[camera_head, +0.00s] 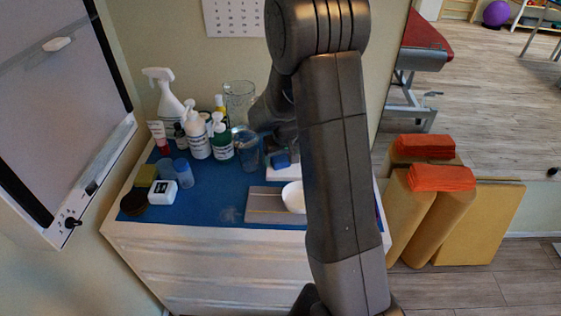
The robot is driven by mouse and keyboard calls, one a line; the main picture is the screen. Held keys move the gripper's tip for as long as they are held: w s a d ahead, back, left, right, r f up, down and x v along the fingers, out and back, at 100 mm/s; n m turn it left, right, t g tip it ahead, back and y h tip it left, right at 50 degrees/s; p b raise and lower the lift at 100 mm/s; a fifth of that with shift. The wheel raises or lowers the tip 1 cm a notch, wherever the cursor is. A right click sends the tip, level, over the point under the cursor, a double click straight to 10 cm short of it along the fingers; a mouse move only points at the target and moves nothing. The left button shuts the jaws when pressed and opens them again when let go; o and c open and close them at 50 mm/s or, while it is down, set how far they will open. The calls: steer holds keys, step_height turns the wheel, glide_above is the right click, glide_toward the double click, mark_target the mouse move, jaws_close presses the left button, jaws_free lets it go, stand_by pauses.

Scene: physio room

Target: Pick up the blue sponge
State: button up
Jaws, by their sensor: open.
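A small blue block (281,160), which looks like the blue sponge, lies toward the back of the dresser top, just left of my upright arm link. It sits on or just behind a white item (279,173). My gripper (282,148) is directly at the block, coming in from above, with its jaws open. My own arm hides much of the gripper, so I cannot tell whether the fingers are around the block or just above it.
The dresser's blue top (205,205) holds a spray bottle (168,100), pump bottles (196,135), a clear glass (246,148) close left of my gripper, a white bowl (293,197) on a grey board (264,205), and an olive block (145,176).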

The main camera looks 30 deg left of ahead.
steer(key=c, duration=1.1)
